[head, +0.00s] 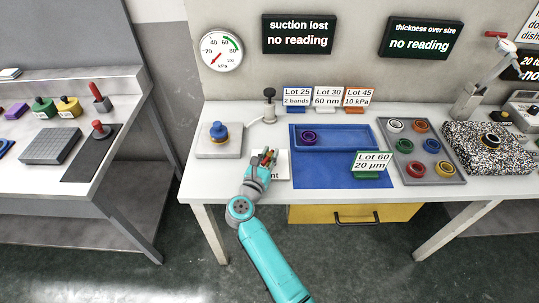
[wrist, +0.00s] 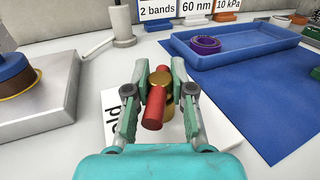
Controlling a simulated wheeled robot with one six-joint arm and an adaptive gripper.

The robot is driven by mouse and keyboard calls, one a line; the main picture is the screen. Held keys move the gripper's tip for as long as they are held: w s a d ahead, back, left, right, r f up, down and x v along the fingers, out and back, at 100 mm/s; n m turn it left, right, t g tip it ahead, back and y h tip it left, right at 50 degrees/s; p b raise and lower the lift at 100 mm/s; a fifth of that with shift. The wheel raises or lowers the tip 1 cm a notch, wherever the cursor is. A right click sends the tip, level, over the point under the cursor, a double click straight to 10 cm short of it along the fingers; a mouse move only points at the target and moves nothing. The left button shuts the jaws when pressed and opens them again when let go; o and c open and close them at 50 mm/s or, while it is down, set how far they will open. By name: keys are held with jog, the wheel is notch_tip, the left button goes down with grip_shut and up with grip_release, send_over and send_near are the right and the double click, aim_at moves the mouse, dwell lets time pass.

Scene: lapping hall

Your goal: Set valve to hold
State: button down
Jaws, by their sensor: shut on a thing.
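The valve has a brass body (wrist: 161,80) and a red bar handle (wrist: 153,112). In the wrist view the bar points toward my wrist, tilted slightly left. It stands over a white label plate (wrist: 113,108), with the letters "ld" showing at its left side. In the head view the plate (head: 281,172) shows "nt" at its right; the rest is hidden by my gripper. My gripper (wrist: 159,92) is shut on the valve's handle, one finger on each side; it also shows in the head view (head: 265,160). The pressure gauge (head: 221,50) on the wall has a red needle toward lower left.
A grey block with a blue-topped piece (head: 218,131) stands left of the valve, with a black-knobbed post (head: 269,105) behind. A blue tray (head: 345,136) with a purple ring is at right. Wall screens read "suction lost, no reading" (head: 299,34) and "thickness over size, no reading" (head: 421,38).

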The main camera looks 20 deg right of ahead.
jog(key=c, duration=1)
grip_release()
jog(key=shift+o, duration=0.2)
jog(key=v, duration=1.2)
